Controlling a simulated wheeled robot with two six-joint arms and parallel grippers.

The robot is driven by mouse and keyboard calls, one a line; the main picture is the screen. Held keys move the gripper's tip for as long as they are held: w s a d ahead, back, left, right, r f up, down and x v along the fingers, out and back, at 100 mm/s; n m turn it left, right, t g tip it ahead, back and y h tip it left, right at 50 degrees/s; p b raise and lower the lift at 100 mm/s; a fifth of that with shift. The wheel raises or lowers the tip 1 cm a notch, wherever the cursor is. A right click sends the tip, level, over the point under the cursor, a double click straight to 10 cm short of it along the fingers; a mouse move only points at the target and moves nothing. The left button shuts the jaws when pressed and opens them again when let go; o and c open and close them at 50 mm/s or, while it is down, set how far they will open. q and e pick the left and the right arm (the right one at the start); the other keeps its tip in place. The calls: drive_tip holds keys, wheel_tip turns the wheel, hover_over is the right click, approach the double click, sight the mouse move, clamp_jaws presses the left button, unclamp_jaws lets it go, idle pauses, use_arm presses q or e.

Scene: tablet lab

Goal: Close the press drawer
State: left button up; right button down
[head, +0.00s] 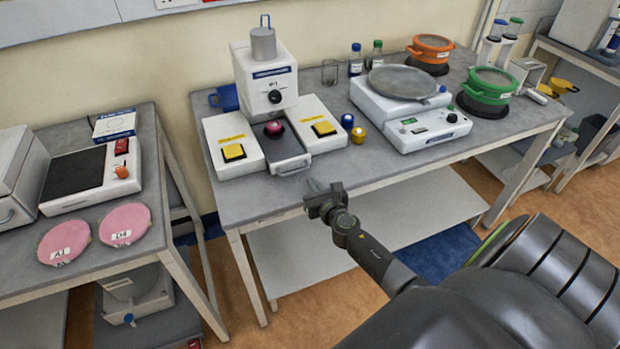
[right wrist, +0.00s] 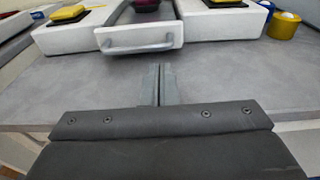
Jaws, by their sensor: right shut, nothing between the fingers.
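The tablet press (head: 268,85) stands at the back of the middle table, with a white block carrying a yellow button on each side. Its drawer (head: 288,152) sticks out forward between the blocks and holds a dark red round piece (head: 274,128). The drawer's front with its grey bar handle (right wrist: 138,46) shows in the right wrist view. My right gripper (head: 314,186) is shut and empty near the table's front edge, in front of the drawer and apart from it. Its fingertips (right wrist: 160,70) point toward the drawer front. My left gripper is not in view.
A white balance-like device (head: 428,130) with a grey round plate stands to the right. Green (head: 489,85) and orange (head: 430,46) pots stand farther right. The tabletop before the drawer is clear.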

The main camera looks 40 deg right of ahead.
sight(306, 169)
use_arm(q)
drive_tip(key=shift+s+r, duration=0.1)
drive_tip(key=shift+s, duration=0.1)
use_arm(e)
drive_tip(key=shift+w+d+r, duration=0.15)
drive_tip(key=shift+w, duration=0.5)
drive_tip(key=shift+w+d+r, duration=0.15)
drive_tip(key=shift+w, duration=0.45)
drive_tip(key=shift+r+b+x, duration=0.1)
drive_tip(key=shift+b+x, duration=0.15)
drive_tip(key=shift+x, duration=0.55)
drive_tip(key=shift+r+b+x, duration=0.15)
drive_tip(key=shift+b+x, duration=0.05)
drive_tip(key=shift+x, duration=0.6)
drive_tip(key=shift+r, duration=0.1)
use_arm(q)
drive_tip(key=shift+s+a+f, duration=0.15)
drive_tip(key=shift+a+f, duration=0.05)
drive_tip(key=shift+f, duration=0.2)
